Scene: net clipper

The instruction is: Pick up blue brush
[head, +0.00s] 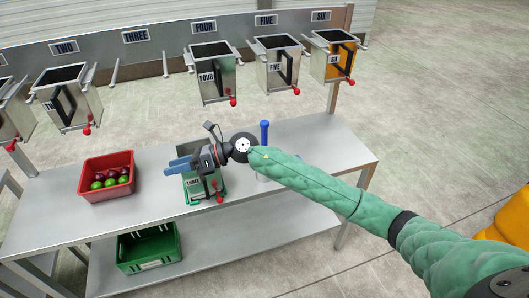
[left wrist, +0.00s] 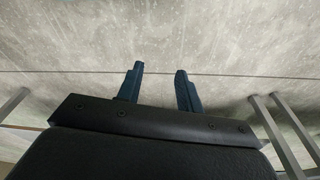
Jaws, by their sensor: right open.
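The blue brush (head: 264,132) stands upright on the grey table; its blue handle shows behind my right arm. Its lower part is mostly hidden by the arm, with a pale bit showing beneath. My right gripper (head: 179,165) is open, with its blue fingers pointing left above the metal bin labelled THREE (head: 198,188). It is to the left of the brush and apart from it. My left gripper (left wrist: 160,86) shows only in the left wrist view, open and empty over bare floor.
A red crate (head: 82,187) of red and green fruit sits on the table's (head: 140,215) left. A green crate (head: 176,240) is on the lower shelf. Several numbered metal bins hang from the rail behind. The table's right end is clear.

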